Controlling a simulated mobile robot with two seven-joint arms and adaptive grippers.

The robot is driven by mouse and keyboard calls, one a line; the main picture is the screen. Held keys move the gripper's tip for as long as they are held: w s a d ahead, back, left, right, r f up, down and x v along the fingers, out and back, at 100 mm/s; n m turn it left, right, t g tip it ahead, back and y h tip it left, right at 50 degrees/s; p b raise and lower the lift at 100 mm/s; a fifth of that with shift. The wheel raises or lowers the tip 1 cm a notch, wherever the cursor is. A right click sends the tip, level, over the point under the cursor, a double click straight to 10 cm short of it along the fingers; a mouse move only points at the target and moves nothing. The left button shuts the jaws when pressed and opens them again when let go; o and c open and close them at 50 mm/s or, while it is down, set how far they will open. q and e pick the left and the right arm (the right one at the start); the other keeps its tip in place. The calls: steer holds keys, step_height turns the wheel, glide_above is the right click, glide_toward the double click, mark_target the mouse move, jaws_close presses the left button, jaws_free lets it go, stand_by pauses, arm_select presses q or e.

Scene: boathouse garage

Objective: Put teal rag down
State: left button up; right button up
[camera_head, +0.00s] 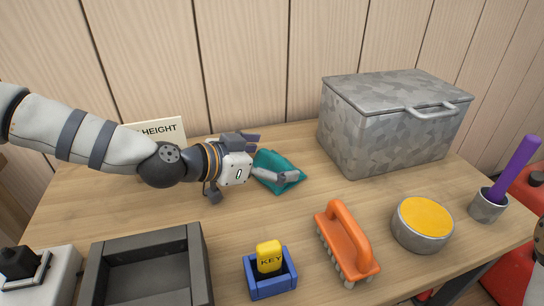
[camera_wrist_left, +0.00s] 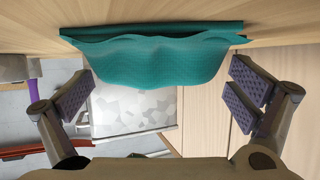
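The teal rag (camera_head: 272,165) lies crumpled on the wooden table, in front of the grey box. My left gripper (camera_head: 275,158) is low over the table, with one finger on either side of the rag. In the left wrist view its purple-padded fingers (camera_wrist_left: 160,95) are spread wide. The rag (camera_wrist_left: 155,60) shows there beyond and between them, against the tabletop, and neither pad is closed on it. Part of the rag is hidden behind a finger in the head view. My right gripper is not in view.
A grey patterned lidded box (camera_head: 375,132) stands at the back right. Along the front are a dark tray (camera_head: 198,265), a blue holder (camera_head: 270,286) with a yellow key tag, an orange brush (camera_head: 345,235), a yellow-topped tin (camera_head: 422,235) and a cup (camera_head: 487,207) with a purple stick.

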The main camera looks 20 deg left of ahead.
arm_select(q)
steer(key=v, duration=0.6)
steer(key=shift+s+a+r, duration=0.15)
steer(key=shift+a+r, duration=0.1)
steer(key=shift+s+a+r, duration=0.1)
steer(key=shift+s+a, duration=0.1)
steer(key=shift+s, duration=0.25)
jaws_close()
stand_by(1.0)
step_height(320, 180, up, 12)
steer(key=p, duration=0.2)
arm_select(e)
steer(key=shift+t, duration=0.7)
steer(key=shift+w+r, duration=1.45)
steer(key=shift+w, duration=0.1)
